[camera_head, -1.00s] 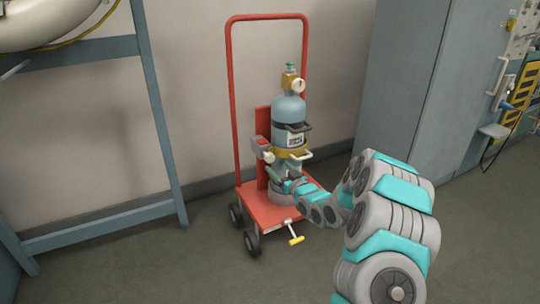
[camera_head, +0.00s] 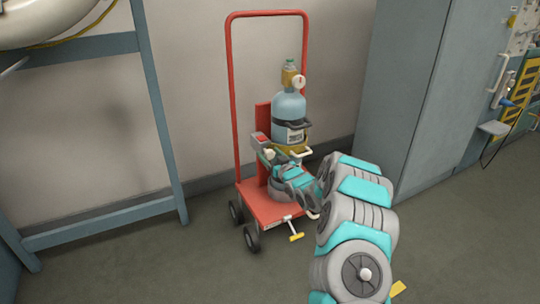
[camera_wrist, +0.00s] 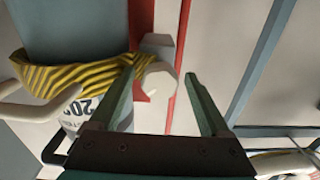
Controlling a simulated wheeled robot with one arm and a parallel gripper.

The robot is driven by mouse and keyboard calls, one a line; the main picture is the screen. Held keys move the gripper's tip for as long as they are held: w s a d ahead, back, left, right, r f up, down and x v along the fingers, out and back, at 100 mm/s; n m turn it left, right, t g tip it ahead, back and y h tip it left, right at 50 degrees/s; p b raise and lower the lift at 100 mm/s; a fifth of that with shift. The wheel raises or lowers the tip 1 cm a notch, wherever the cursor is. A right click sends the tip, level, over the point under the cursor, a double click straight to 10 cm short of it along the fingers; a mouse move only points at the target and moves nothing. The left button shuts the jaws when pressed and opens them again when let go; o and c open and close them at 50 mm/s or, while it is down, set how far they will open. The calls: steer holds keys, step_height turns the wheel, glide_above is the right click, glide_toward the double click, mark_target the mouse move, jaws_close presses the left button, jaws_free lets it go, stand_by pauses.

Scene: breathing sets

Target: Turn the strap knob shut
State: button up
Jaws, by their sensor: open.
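The strap knob is a pale, faceted knob (camera_wrist: 160,82) in the wrist view. It sits between and beyond the two green fingertips of my open gripper (camera_wrist: 159,72); whether they touch it I cannot tell. The yellow strap with black stripes (camera_wrist: 72,76) runs around the blue-grey gas cylinder (camera_wrist: 75,25) to the left of the knob. In the head view the cylinder (camera_head: 288,106) stands upright on a red trolley (camera_head: 272,211). My gripper (camera_head: 265,155) is at the left side of the strap, beside the small pale knob, which it partly hides.
A grey metal cabinet (camera_head: 405,90) stands to the right and a blue-grey frame (camera_head: 100,213) to the left. A yellow-ended handle (camera_head: 296,237) sticks out at the trolley's front. White bar handles (camera_wrist: 62,122) project beside the strap.

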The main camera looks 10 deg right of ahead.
steer(key=shift+c, duration=0.3)
jaws_close()
stand_by(0.4)
steer(key=shift+f+n+b, duration=0.1)
steer(key=shift+n+b, duration=0.2)
steer(key=shift+b, duration=0.05)
steer(key=n+b, duration=0.3)
steer(key=shift+f+n, duration=0.15)
steer(key=shift+n, duration=0.15)
steer(key=n+b, duration=0.4)
steer(key=shift+a+n+b, duration=0.1)
steer(key=shift+n+b, duration=0.3)
steer(key=shift+o, duration=0.3)
jaws_free()
steer(key=shift+r, duration=0.2)
